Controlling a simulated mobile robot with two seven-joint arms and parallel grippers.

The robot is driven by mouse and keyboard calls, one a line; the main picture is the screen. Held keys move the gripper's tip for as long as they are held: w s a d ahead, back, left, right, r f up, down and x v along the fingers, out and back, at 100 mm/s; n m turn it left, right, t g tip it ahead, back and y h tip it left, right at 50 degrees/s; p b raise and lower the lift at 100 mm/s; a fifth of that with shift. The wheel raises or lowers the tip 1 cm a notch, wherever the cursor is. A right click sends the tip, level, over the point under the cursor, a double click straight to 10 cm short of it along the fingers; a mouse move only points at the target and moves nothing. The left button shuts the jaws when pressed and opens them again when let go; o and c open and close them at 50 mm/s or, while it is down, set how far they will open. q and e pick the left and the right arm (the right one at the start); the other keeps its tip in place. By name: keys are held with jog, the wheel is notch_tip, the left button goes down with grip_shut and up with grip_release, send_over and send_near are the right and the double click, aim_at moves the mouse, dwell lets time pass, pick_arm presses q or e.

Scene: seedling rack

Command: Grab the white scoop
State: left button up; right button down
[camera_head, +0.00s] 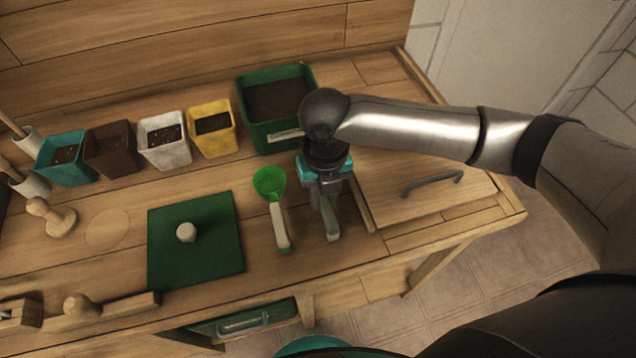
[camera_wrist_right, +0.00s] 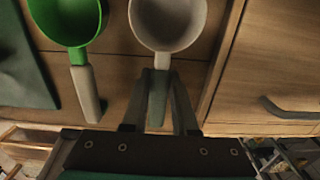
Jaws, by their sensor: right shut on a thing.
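The white scoop (camera_wrist_right: 168,22) shows in the right wrist view with its round bowl at the top and its handle running down between my fingers. My right gripper (camera_wrist_right: 160,98) is shut on that handle. In the head view my right gripper (camera_head: 325,205) points down over the bench, and the handle end of the white scoop (camera_head: 333,236) shows below it. The bowl is hidden there behind my wrist. I cannot tell whether the scoop still touches the bench. My left gripper is not in view.
A green scoop (camera_head: 270,183) lies just left of the gripper. A green mat (camera_head: 215,262) with a knob is farther left. A green bin (camera_head: 245,105) of soil and several small pots stand behind. A wooden lid with a grey handle (camera_head: 432,183) is at the right.

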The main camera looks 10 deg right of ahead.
notch_tip(320, 180, up, 20)
jog(key=p, duration=0.4)
dwell(0.3)
jog(key=c, duration=1.3)
grip_release()
grip_shut()
